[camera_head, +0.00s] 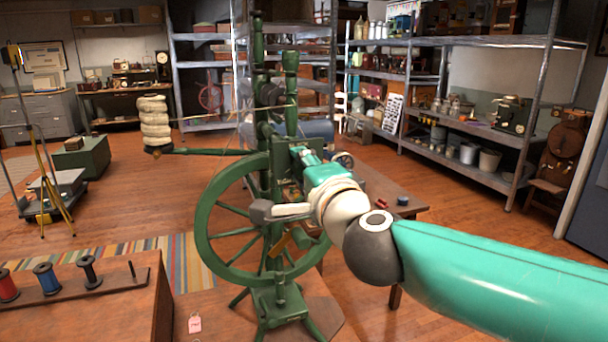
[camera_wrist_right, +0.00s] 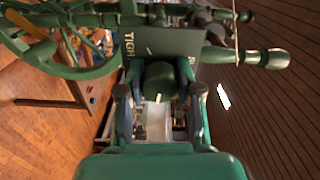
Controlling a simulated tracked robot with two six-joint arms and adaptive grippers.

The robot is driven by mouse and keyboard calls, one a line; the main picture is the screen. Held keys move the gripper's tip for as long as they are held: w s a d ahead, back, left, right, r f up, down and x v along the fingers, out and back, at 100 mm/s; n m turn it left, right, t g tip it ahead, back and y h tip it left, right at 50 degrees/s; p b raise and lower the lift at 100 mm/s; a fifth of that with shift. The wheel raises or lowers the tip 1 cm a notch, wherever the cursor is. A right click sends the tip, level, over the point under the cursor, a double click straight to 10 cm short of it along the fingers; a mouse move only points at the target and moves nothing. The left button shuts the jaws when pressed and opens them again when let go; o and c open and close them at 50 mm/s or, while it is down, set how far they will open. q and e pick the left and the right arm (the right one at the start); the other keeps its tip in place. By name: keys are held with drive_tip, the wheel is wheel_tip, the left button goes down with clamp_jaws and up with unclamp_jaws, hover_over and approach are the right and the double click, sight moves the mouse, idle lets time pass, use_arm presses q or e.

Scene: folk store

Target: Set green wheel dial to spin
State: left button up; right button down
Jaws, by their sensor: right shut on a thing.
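The green spinning wheel (camera_head: 212,208) stands upright on its stand in the middle of the head view. In the right wrist view a dark green round dial (camera_wrist_right: 158,78) with a white pointer mark sits on a dark plate (camera_wrist_right: 165,42). The mark points down in that picture. The letters "TIGH" show at the plate's left; lettering at its right is mostly hidden. My right gripper (camera_wrist_right: 160,97) has one finger on each side of the dial and is shut on it. In the head view the right gripper (camera_head: 308,160) reaches the wheel's upper post area, and the dial is hidden. My left gripper is out of view.
Pale wool (camera_head: 155,122) is on the distaff at the left. A bench (camera_head: 110,310) with thread spools stands front left. A wooden table (camera_head: 385,187) is close behind my right arm. Metal shelves (camera_head: 480,130) line the back right. Open floor lies at the left.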

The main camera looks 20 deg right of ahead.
drive_tip(key=m, duration=0.2)
drive_tip(key=m+b, duration=0.1)
drive_tip(key=m, duration=0.1)
drive_tip(key=shift+f, duration=0.3)
idle(0.4)
drive_tip(key=c, duration=0.7)
unclamp_jaws()
drive_tip(key=shift+d, duration=0.1)
drive_tip(key=shift+c, duration=0.2)
drive_tip(key=shift+r, duration=0.2)
drive_tip(key=shift+s, duration=0.5)
drive_tip(key=s, duration=1.1)
drive_tip(key=shift+d, duration=0.15)
